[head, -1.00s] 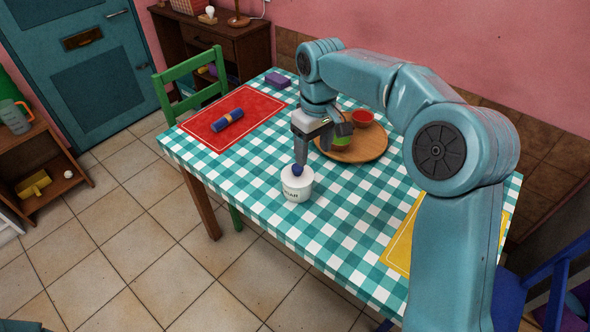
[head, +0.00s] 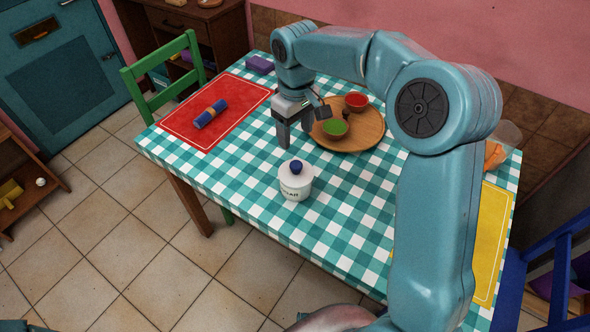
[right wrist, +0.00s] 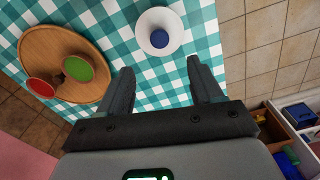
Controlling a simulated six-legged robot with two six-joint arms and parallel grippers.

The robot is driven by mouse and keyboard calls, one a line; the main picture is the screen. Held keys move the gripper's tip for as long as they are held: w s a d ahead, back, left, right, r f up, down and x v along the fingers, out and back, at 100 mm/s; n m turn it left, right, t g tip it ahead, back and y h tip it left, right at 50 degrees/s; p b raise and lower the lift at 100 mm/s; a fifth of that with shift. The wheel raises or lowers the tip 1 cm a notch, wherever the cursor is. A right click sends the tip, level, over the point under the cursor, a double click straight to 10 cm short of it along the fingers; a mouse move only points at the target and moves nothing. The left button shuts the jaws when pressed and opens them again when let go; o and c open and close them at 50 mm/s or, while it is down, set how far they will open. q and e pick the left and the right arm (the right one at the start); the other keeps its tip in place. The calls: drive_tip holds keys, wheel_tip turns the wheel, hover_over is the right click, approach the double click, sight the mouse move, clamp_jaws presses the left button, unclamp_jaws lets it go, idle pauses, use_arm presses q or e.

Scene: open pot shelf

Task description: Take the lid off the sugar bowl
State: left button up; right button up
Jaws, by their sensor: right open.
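The white sugar bowl (head: 295,188) stands upright on the checked tablecloth near the table's front edge. Its white lid (head: 285,175) with a blue knob (head: 296,166) sits on top. My right gripper (head: 294,137) is open and empty, above and behind the bowl, apart from the knob. In the right wrist view the bowl (right wrist: 176,22) and blue knob (right wrist: 159,39) lie beyond the two spread fingertips (right wrist: 160,66), roughly centred between them. My left gripper is not in view.
A round wooden board (head: 366,137) with a red bowl (head: 356,101) and a green bowl (head: 335,128) lies close behind my right gripper. A red mat (head: 190,130) holds a rolled blue napkin (head: 211,114). A yellow mat (head: 490,240) lies right. The cloth around the sugar bowl is clear.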

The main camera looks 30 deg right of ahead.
hover_over(296, 163)
wheel_tip(296, 163, down, 6)
drive_tip(key=shift+w+a+r, duration=0.1)
drive_tip(key=shift+r, duration=0.1)
drive_tip(key=shift+s+f, duration=0.3)
drive_tip(key=shift+f, duration=0.05)
wheel_tip(296, 163, down, 5)
drive_tip(key=shift+w, duration=0.1)
drive_tip(key=shift+a, duration=0.1)
drive_tip(key=shift+w, duration=0.1)
drive_tip(key=c, duration=1)
drive_tip(key=shift+c, duration=0.6)
drive_tip(key=shift+r, duration=0.1)
